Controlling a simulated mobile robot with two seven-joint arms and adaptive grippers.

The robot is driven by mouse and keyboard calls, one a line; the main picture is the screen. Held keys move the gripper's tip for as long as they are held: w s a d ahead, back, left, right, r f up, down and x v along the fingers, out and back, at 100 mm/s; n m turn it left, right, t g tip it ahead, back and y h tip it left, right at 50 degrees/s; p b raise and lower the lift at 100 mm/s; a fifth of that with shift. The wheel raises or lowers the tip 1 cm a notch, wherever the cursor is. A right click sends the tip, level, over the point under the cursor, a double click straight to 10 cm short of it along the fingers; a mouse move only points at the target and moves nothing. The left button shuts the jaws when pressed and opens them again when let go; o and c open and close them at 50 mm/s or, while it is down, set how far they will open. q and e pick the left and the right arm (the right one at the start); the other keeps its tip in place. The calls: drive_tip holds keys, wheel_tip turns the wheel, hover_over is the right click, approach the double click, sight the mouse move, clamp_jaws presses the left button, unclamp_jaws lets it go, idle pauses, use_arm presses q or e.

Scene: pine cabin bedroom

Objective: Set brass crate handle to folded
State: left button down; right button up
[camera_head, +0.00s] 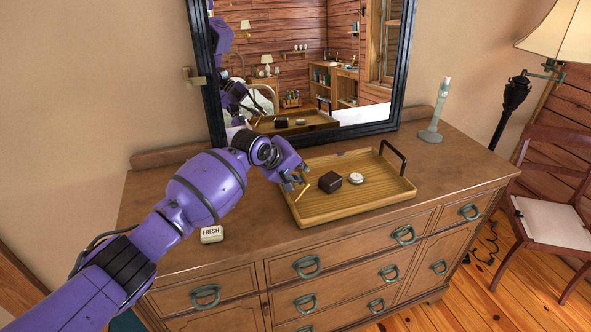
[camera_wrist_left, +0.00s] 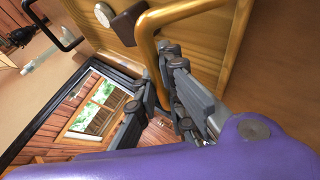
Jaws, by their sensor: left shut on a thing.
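The wooden crate (camera_head: 352,208) is a shallow tray on the dresser top. Its brass handle (camera_head: 303,191) is a gold-coloured bar at the crate's left end, standing up from it; it also shows as a bent bar in the left wrist view (camera_wrist_left: 147,46). My left gripper (camera_head: 293,184) is at that end, shut on the brass handle; its fingers (camera_wrist_left: 155,88) lie on either side of the bar and partly hide it. A black handle (camera_head: 394,154) stands raised at the crate's right end. My right gripper is not in view.
A dark brown box (camera_head: 330,182) and a white round item (camera_head: 356,178) lie in the crate. A mirror (camera_head: 300,60) stands behind. A small FRESH block (camera_head: 211,234) sits front left, a pale candlestick (camera_head: 435,112) back right. The dresser top right of the crate is clear.

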sight(308, 191)
use_arm(q)
drive_tip(key=d+f+g+y, duration=0.1)
drive_tip(key=y, duration=0.1)
drive_tip(key=shift+w+d+f+m+y, duration=0.1)
drive_tip(key=shift+d+m+y, duration=0.1)
drive_tip(key=shift+m+y, duration=0.15)
drive_tip(key=shift+d+f+g+y, duration=0.25)
drive_tip(key=shift+f+g+y, duration=0.2)
drive_tip(key=shift+y, duration=0.2)
drive_tip(key=y, duration=0.1)
drive_tip(key=f+y+b, duration=0.1)
drive_tip(key=f+m+g+y+b, duration=0.1)
drive_tip(key=shift+w+d+f, duration=0.1)
drive_tip(key=shift+d+f, duration=0.1)
drive_tip(key=shift+d, duration=0.05)
drive_tip(key=shift+f+y, duration=0.15)
drive_tip(key=shift+y, duration=0.35)
drive_tip(key=shift+g+b, duration=0.25)
drive_tip(key=shift+b, duration=0.05)
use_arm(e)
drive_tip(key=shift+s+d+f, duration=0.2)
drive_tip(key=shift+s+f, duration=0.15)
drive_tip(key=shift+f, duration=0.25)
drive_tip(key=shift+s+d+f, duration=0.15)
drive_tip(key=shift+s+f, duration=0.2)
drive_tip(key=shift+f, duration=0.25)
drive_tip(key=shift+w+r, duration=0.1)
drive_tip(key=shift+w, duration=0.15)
use_arm(q)
drive_tip(key=shift+w+a, duration=0.1)
